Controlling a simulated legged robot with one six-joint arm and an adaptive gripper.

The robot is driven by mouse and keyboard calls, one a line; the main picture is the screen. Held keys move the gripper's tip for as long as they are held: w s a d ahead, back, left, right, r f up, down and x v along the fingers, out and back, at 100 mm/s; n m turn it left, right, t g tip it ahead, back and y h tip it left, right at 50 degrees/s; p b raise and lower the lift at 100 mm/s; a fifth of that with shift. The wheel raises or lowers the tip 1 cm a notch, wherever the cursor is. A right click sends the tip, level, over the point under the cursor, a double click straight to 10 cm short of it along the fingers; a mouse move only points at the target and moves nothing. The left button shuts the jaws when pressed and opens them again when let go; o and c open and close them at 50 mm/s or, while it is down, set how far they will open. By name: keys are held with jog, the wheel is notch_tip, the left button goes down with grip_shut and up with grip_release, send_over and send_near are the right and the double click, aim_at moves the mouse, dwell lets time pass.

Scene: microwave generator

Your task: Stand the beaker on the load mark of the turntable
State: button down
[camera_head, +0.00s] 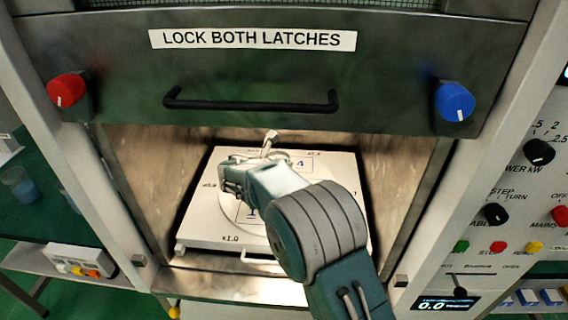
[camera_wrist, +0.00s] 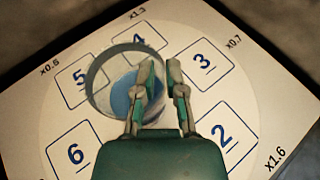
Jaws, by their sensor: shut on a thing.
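The beaker (camera_wrist: 98,88) is clear, with blue liquid in it, and shows in the wrist view over the white turntable (camera_wrist: 62,122). My gripper (camera_wrist: 164,72) is shut on the right side of its wall, one finger inside the rim and one outside. The beaker covers parts of the squares numbered 4 and 5. I cannot tell if its base touches the turntable. In the head view my gripper (camera_head: 232,172) is inside the chamber over the turntable, and I cannot make out the beaker there. Numbered squares 2, 3 and 6 show around it. Which one is the load mark is not clear.
The chamber's raised door (camera_head: 390,85) with a black handle (camera_head: 250,103) hangs above my arm. Metal side walls (camera_head: 150,185) stand close on both sides. A control panel (camera_head: 520,190) is at the right. Another beaker (camera_head: 22,188) with blue liquid stands at the left.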

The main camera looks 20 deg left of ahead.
jog(key=c, duration=0.7)
grip_release()
jog(key=v, duration=1.2)
jog(key=shift+r, duration=0.15)
